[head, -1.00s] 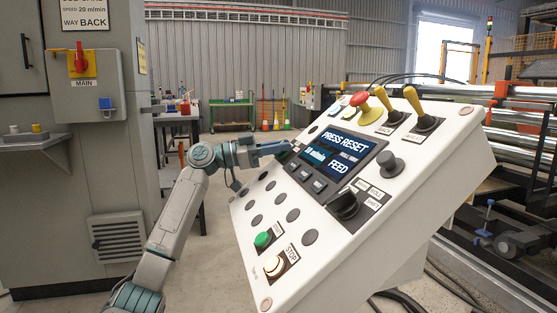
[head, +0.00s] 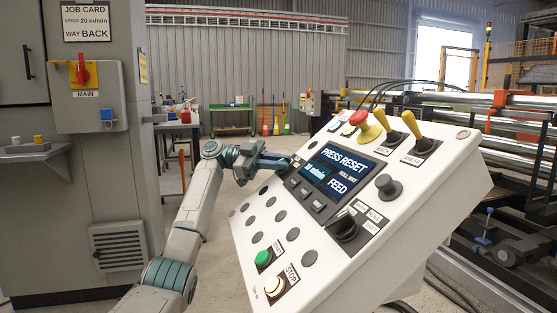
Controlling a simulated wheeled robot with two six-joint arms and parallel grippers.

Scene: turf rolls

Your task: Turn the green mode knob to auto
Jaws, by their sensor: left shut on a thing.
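The sloping white control panel (head: 390,236) fills the middle and right. My left gripper (head: 290,162) is at its upper left edge, beside the screen (head: 338,168). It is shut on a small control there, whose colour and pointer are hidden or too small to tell. No green mode knob or "auto" mark can be made out. A green push button (head: 263,258) sits low on the panel, above a white stop button (head: 274,284). A black selector knob (head: 344,227) is at the lower right of the screen. My right gripper is not in view.
A red mushroom button (head: 358,118), two yellow levers (head: 409,122) and a dark knob (head: 388,187) stand up from the panel. A grey cabinet (head: 112,190) with a red main switch (head: 83,71) stands left. Rollers (head: 520,118) lie behind right.

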